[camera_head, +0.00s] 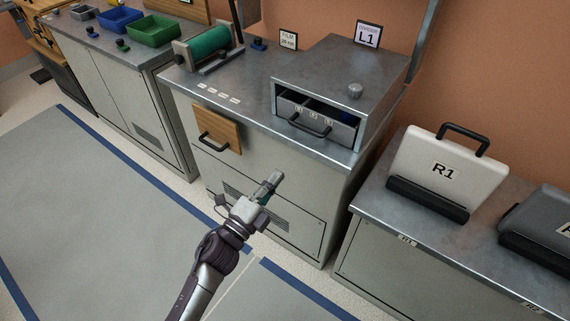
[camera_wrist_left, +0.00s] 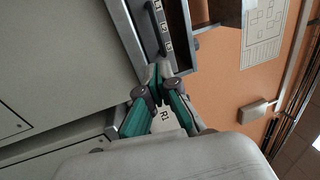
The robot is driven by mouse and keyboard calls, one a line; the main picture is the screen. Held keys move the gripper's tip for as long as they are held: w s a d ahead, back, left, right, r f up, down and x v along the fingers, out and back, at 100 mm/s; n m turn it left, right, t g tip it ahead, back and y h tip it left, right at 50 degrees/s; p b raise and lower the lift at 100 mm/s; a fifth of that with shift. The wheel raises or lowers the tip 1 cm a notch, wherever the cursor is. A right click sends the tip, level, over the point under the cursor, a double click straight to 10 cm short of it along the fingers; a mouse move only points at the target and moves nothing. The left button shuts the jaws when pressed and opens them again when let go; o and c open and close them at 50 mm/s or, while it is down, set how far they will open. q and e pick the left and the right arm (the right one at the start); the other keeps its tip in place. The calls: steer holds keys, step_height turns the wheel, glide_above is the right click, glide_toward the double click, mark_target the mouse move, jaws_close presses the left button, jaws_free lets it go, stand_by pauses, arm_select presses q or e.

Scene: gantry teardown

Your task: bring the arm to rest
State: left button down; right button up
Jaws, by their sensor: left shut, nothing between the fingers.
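My left gripper (camera_head: 270,184) is shut and empty, held in the air in front of the middle cabinet (camera_head: 277,182) in the head view. Its arm comes up from the bottom of the picture. In the left wrist view the fingertips of my left gripper (camera_wrist_left: 158,72) meet, with nothing between them. The open drawer (camera_head: 316,117) of the metal box marked L1 lies beyond the gripper and apart from it. My right gripper does not show.
The white case R1 (camera_head: 447,170) stands on the right bench (camera_head: 432,232). Blue and green bins (camera_head: 152,30) stand at the back left. The floor at left is clear.

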arm_select(q)
steer(key=s+a+f+n+g+y+p, duration=0.1)
steer(key=s+a+f+n+g+y, duration=0.25)
steer(key=f, duration=0.75)
steer(key=s+a+f+n+g+y+p, duration=0.1)
steer(key=s+a+f+n+y, duration=0.2)
steer(key=s+a+f+n, duration=0.5)
steer(key=s+a+f+n+g+y+p, duration=0.1)
steer(key=a+f+n+g+y+p, duration=0.15)
steer(key=f, duration=1.05)
steer(key=s+a+f+n+g+y, duration=0.1)
steer(key=s+a+f+n+g, duration=0.1)
steer(key=s, duration=0.8)
steer(key=s+a+f+n+g+y+p, duration=0.1)
steer(key=s+a+f+n+g, duration=0.2)
steer(key=s+f, duration=0.4)
steer(key=s+a+f+n+g, duration=0.3)
steer(key=s+f, duration=0.1)
steer(key=s, duration=1)
steer(key=shift+s+f+n+y, duration=0.25)
steer(key=shift+s+n+y, duration=0.1)
steer(key=shift+n+y, duration=0.05)
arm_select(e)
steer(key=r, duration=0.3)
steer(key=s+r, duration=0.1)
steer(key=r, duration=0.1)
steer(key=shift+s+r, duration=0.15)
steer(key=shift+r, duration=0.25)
